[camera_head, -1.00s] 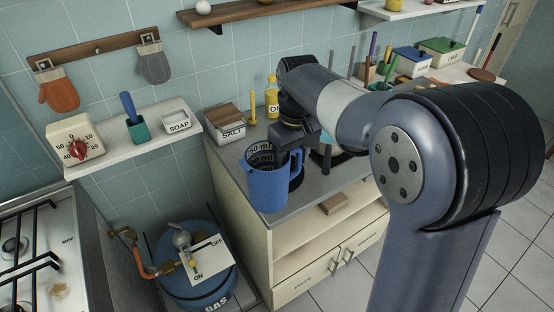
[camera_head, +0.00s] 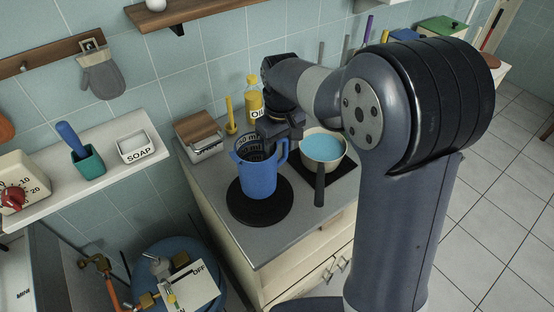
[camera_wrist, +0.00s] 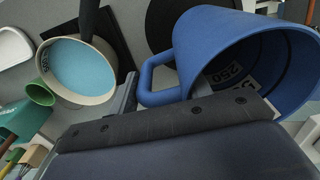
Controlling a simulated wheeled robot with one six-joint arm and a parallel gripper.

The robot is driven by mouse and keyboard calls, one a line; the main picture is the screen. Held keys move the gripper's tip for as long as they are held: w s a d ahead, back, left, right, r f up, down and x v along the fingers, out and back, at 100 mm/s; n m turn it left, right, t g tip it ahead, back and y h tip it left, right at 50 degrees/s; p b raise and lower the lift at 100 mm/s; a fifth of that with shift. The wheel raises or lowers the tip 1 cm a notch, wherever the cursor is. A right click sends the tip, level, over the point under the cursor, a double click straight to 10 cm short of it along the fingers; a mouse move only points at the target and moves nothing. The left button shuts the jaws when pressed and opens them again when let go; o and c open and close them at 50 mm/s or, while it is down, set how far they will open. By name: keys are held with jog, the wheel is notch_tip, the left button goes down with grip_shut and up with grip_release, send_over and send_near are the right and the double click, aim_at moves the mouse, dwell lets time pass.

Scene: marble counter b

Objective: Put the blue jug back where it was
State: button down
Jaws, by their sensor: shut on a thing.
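The blue jug (camera_head: 257,172) is upright, with measuring marks inside. It appears over the round black disc (camera_head: 286,206) on the grey counter; I cannot tell whether it touches it. My gripper (camera_head: 284,143) is shut on the jug's handle, on the jug's right side. In the wrist view the jug (camera_wrist: 205,45) fills the upper right, its handle (camera_wrist: 150,82) running to the jaws. The fingertips are mostly hidden. Part of the black disc (camera_wrist: 162,22) shows behind the jug.
A pan of blue liquid (camera_head: 319,172) stands right of the jug on a dark square plate, its handle pointing forward. The salt box (camera_head: 200,138) and oil bottle (camera_head: 253,100) stand behind. A shelf (camera_head: 100,178) with soap is left. The counter's front left corner is clear.

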aim_at(280, 161)
jog(key=shift+f, duration=2.25)
jog(key=shift+f, duration=0.15)
jog(key=c, duration=0.7)
grip_release()
notch_tip(280, 161, up, 12)
jog(key=shift+r, duration=0.25)
